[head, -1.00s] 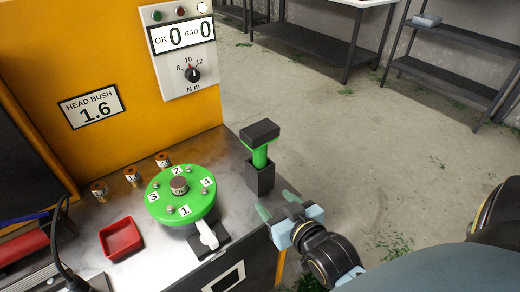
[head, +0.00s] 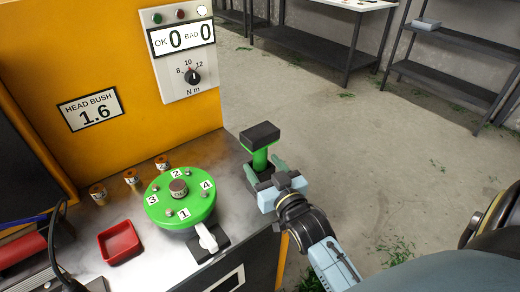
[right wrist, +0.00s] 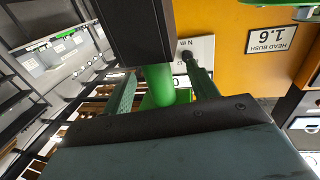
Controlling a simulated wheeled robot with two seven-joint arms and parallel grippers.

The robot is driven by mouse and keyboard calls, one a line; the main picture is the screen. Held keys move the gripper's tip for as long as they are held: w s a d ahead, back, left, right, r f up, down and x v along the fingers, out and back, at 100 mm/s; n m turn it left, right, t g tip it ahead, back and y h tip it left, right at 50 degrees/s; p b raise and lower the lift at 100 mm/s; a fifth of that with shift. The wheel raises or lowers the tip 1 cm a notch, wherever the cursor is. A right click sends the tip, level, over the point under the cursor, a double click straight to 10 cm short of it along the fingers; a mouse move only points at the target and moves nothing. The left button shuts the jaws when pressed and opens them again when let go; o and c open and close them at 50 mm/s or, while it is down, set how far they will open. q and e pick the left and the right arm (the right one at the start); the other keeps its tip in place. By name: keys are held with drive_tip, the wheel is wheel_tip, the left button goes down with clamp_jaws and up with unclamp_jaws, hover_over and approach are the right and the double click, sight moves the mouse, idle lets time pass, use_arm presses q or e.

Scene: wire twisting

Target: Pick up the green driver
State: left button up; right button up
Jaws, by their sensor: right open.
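The green driver (head: 261,158) stands upright in a dark square holder (head: 254,184) at the right edge of the bench, with a dark block on top. My right gripper (head: 265,167) is at the driver's green shaft, just above the holder. In the right wrist view the green shaft (right wrist: 158,84) shows between the two open fingers (right wrist: 163,90), under the dark block (right wrist: 135,30). The fingers look apart from the shaft. The holder's far side is hidden by the gripper. My left gripper is not in view.
A green numbered turntable (head: 180,197) with a white lever (head: 207,238) is left of the driver. A red tray (head: 119,243) and several small bushes (head: 131,177) lie further left. An orange panel (head: 80,50) rises behind. Open floor (head: 350,150) is to the right.

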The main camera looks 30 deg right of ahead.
drive_tip(key=w, duration=0.2)
drive_tip(key=w+d, duration=0.1)
drive_tip(key=w, duration=0.2)
drive_tip(key=shift+w+b, duration=0.1)
drive_tip(key=shift+b, duration=0.2)
drive_tip(key=c, duration=1.1)
drive_tip(key=shift+r, duration=0.15)
drive_tip(key=shift+c, duration=0.8)
drive_tip(key=shift+r, duration=0.1)
